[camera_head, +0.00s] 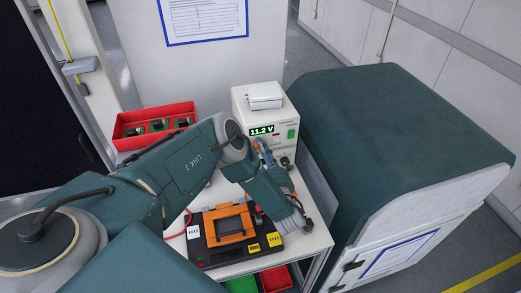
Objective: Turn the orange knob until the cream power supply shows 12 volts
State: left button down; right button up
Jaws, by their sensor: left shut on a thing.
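The cream power supply (240,103) stands upright at the back of the white trolley top. Its green display (261,130) reads 11.2 V. My left arm reaches in from the left and bends down in front of the supply. My left gripper (262,150) is at the front panel, just below the display, and is shut on the orange knob (257,142). Only a small orange patch of the knob shows; the fingers and wrist hide the rest. A green switch (291,134) and a dark round fitting (285,161) show on the panel's right. My right gripper is not in view.
A black and orange device (229,226) with a red lead lies on the trolley in front. A red bin (123,143) stands at the left. A white box (265,93) sits on the supply. A large green-topped cabinet (400,130) closes off the right.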

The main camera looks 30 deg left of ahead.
pick_arm(q)
jog(key=shift+d+f, duration=0.2)
jog(key=shift+f, duration=0.05)
jog(key=c, duration=1.5)
grip_release()
jog(key=shift+o, duration=0.2)
jog(key=v, duration=0.7)
jog(key=shift+d, duration=0.2)
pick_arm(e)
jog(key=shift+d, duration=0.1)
pick_arm(q)
jog(key=shift+s, duration=0.15)
